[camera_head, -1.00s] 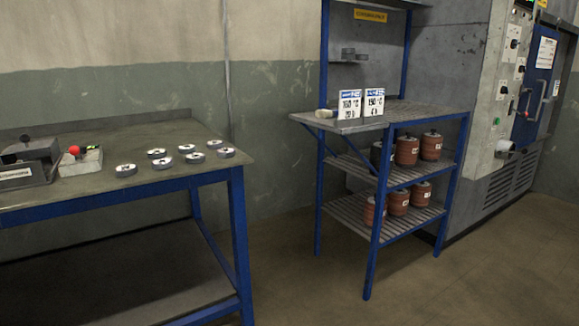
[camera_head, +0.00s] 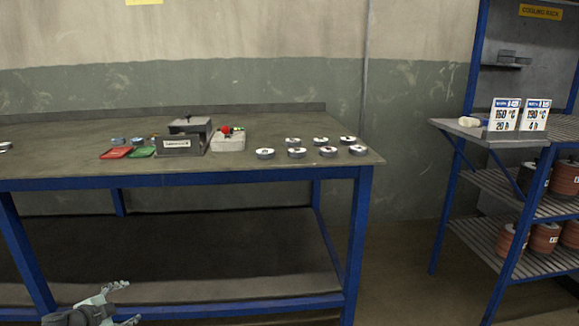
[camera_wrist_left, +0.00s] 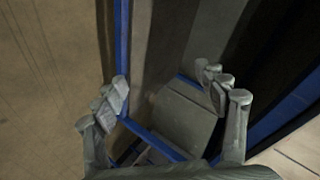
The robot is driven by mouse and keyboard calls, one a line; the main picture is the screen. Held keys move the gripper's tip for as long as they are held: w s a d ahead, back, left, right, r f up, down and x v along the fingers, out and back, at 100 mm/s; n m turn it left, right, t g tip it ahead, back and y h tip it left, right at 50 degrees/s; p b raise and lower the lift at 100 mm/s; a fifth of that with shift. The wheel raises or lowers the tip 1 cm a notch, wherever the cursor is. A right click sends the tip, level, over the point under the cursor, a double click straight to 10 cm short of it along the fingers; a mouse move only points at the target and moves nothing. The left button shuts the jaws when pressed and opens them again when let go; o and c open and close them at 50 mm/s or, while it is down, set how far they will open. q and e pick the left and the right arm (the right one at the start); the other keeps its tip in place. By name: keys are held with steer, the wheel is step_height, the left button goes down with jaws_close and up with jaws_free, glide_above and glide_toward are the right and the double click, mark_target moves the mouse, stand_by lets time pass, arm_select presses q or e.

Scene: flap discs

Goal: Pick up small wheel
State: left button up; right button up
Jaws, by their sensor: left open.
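Several small grey wheels, flat discs with pale labels, lie in two loose rows on the right end of the table; one is the front disc (camera_head: 265,153) and another the right-hand disc (camera_head: 358,150). I cannot tell which one is the small wheel. My left gripper (camera_head: 131,302) is at the bottom left of the head view, in front of the table and below its top, far from the discs. Its fingers are apart and empty, as the left wrist view (camera_wrist_left: 180,92) also shows. No disc is clearly visible in the wrist view. My right gripper is out of view.
The blue-legged table (camera_head: 220,178) has a lower shelf (camera_head: 200,255). A grey labelled device (camera_head: 182,146), a box with a red button (camera_head: 228,143), and red (camera_head: 116,153) and green (camera_head: 142,152) trays stand left of the discs. A rack (camera_head: 470,130) with signs stands right.

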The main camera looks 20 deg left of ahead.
arm_select(q)
steer(key=w+a+r+m+t+h, duration=0.1)
steer(key=w+r, duration=0.3)
steer(key=r, duration=0.4)
steer(key=shift+w+a+r+m+h, duration=0.15)
steer(key=shift+w+a+m+h, duration=0.2)
steer(key=shift+m, duration=0.45)
steer(key=shift+d, duration=0.1)
